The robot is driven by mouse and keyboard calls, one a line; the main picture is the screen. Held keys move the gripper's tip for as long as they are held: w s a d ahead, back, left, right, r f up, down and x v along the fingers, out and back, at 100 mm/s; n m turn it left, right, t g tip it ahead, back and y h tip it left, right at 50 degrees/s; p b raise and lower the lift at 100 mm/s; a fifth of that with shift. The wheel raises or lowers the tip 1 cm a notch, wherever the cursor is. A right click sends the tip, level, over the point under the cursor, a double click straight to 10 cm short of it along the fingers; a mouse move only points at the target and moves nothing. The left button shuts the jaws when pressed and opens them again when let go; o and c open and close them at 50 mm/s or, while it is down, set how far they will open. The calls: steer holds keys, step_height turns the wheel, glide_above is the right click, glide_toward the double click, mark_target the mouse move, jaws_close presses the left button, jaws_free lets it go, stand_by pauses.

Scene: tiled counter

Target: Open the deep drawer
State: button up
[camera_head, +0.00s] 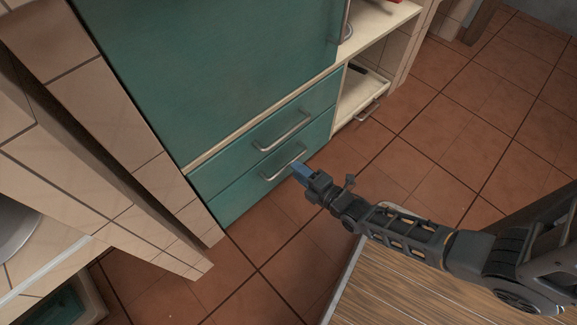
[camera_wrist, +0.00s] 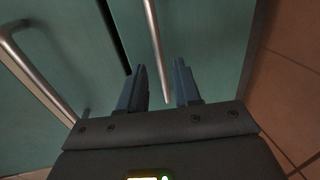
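The green cabinet has two stacked drawers, each with a metal bar handle. The lower drawer (camera_head: 240,194) has its handle (camera_head: 284,163) near its top edge, and it looks shut. My gripper (camera_head: 300,169) is at the right part of this handle, fingers pointing at the drawer front. In the wrist view, the two fingers (camera_wrist: 160,70) are apart, and the end of a bar handle (camera_wrist: 155,45) shows in the gap between them. I cannot tell whether the bar is fully between the fingers or just beyond the tips. Nothing is gripped.
The upper drawer (camera_head: 235,150) also looks shut; its handle (camera_head: 283,132) also shows in the wrist view (camera_wrist: 35,70). An open shelf unit (camera_head: 350,100) with a small handle (camera_head: 369,110) stands to the right. A wooden surface (camera_head: 400,295) lies below my arm. Tiled floor (camera_head: 440,130) is free at right.

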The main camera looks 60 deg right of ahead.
mark_target(289, 163)
steer(key=shift+b+x, duration=0.95)
steer(key=shift+x, duration=1.6)
steer(key=shift+c, duration=0.4)
jaws_close()
